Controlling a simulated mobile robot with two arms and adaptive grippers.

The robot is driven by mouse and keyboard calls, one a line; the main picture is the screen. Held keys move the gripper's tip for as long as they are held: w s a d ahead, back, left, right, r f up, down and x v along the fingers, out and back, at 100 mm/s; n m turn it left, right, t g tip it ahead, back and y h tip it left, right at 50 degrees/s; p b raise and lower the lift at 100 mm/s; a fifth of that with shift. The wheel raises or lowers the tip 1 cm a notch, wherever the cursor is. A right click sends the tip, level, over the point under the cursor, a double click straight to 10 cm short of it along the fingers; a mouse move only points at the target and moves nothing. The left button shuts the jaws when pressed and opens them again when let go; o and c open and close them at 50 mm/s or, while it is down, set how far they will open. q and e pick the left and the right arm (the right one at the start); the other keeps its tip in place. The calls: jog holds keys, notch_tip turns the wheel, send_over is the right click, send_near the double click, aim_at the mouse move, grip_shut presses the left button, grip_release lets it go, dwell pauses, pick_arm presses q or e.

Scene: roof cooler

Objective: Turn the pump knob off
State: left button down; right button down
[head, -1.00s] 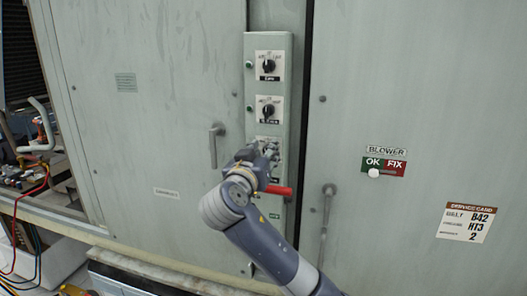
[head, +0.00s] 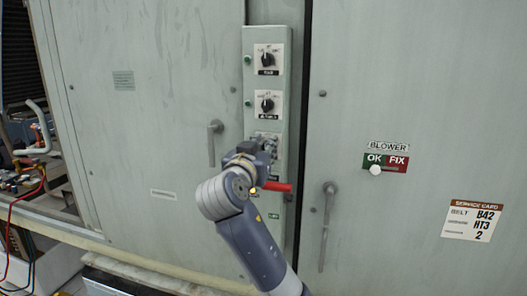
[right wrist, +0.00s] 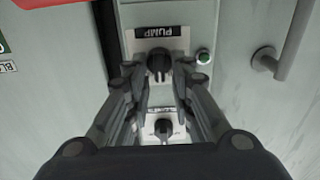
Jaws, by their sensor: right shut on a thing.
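The pump knob (right wrist: 158,62) is a dark knob on a pale plate whose PUMP label appears upside down in the right wrist view. The fingers of my right gripper (right wrist: 160,70) are on both sides of it, shut on it. In the head view my right gripper (head: 268,147) is at the third knob position down the grey control panel (head: 287,40) and hides most of that knob. I cannot tell exactly which way its pointer faces. My left gripper is not in view.
Two other black knobs, the top one (head: 267,60) and the second (head: 267,104), sit above on the panel. A red bar (head: 278,187) sticks out just below my gripper. Door handles (head: 214,142) (head: 328,200) flank the panel. A green lamp (right wrist: 203,56) is beside the pump knob.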

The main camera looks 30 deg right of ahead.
jog(key=c, duration=1.6)
grip_release()
jog(key=shift+r, duration=0.1)
jog(key=shift+o, duration=0.2)
jog(key=shift+a, duration=0.1)
jog(key=v, duration=1.2)
